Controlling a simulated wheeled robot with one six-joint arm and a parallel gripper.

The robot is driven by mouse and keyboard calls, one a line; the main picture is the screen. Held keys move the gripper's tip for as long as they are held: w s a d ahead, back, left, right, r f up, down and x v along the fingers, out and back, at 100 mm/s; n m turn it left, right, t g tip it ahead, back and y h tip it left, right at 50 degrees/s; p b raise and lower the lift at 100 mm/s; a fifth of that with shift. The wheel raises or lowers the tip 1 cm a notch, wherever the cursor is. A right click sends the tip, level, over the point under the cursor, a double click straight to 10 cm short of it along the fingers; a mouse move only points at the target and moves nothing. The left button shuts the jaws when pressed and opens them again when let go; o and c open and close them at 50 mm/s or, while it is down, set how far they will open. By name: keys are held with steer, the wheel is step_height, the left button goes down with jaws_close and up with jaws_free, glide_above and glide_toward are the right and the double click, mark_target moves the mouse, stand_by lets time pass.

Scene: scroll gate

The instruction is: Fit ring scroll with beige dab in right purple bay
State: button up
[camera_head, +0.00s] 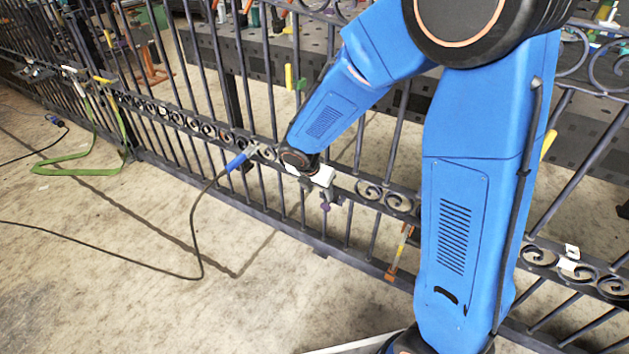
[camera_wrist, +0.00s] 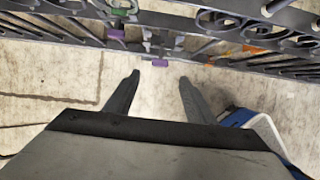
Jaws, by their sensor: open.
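My gripper (camera_wrist: 160,80) is open in the wrist view, with bare floor between its two fingers. The fingers point towards the dark metal gate (camera_wrist: 60,33), apart from it. Purple marks show at the gate: one at the left (camera_wrist: 116,34), one just beyond the fingertips (camera_wrist: 160,63) and a small one (camera_wrist: 179,40). I cannot tell which marks the right bay. In the head view my gripper is at the gate's middle, partly hidden by my arm, near a purple piece (camera_head: 325,207). I cannot make out a ring scroll with a beige dab in either view.
Dark scrolls (camera_head: 370,190) line the gate's band in the head view. A blue-handled tool (camera_head: 237,162) with a black cable is at the gate, left of my gripper. A green strap (camera_head: 80,155) lies at the left. The floor in front is mostly clear.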

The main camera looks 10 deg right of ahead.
steer(key=v, duration=0.7)
stand_by(0.3)
